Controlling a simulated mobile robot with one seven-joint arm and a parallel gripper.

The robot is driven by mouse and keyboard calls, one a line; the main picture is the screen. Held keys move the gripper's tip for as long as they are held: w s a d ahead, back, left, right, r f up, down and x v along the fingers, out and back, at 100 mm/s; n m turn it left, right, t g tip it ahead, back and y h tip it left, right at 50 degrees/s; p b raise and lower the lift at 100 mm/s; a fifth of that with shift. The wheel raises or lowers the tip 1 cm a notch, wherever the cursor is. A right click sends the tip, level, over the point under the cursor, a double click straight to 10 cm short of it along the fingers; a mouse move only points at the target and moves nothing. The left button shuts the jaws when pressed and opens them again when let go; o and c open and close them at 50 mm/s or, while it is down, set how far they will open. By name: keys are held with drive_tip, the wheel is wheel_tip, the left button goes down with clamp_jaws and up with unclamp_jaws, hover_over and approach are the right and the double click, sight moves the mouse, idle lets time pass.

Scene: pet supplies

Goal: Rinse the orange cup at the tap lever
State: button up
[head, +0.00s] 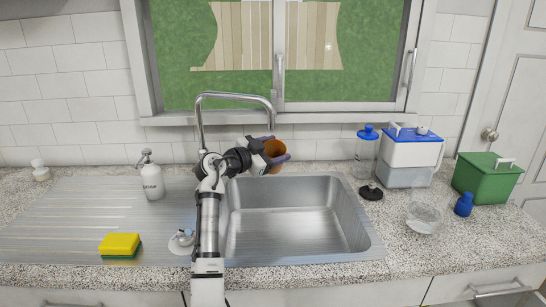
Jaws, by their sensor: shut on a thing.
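The orange cup (274,150) is between the fingers of my gripper (273,152), up above the back edge of the sink. My gripper is shut on it, and the fingers show purple on both sides of the cup. The cup looks tilted, with its opening partly toward the camera. The curved metal tap (240,95) rises behind my arm, and its spout end comes down just above or behind the cup; I cannot tell the gap. No water stream is visible. The tap lever is not clearly visible; my arm covers the tap's base.
The steel sink basin (295,222) below is empty. A white soap bottle (151,178) and a yellow-green sponge (120,246) stand on the drainboard at left. At right are a clear dispenser (366,155), a blue-lidded container (411,152), a glass bowl (424,216) and a green bin (486,178).

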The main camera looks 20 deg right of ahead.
drive_tip(key=shift+d, duration=0.15)
drive_tip(key=shift+s+d, duration=0.1)
drive_tip(key=shift+d, duration=0.3)
drive_tip(key=shift+a+b, duration=0.1)
drive_tip(key=shift+b, duration=0.25)
drive_tip(key=shift+a+b, duration=0.3)
drive_tip(key=shift+a, duration=0.25)
drive_tip(key=shift+d, duration=0.25)
drive_tip(key=shift+d, duration=0.4)
drive_tip(key=shift+b, duration=0.3)
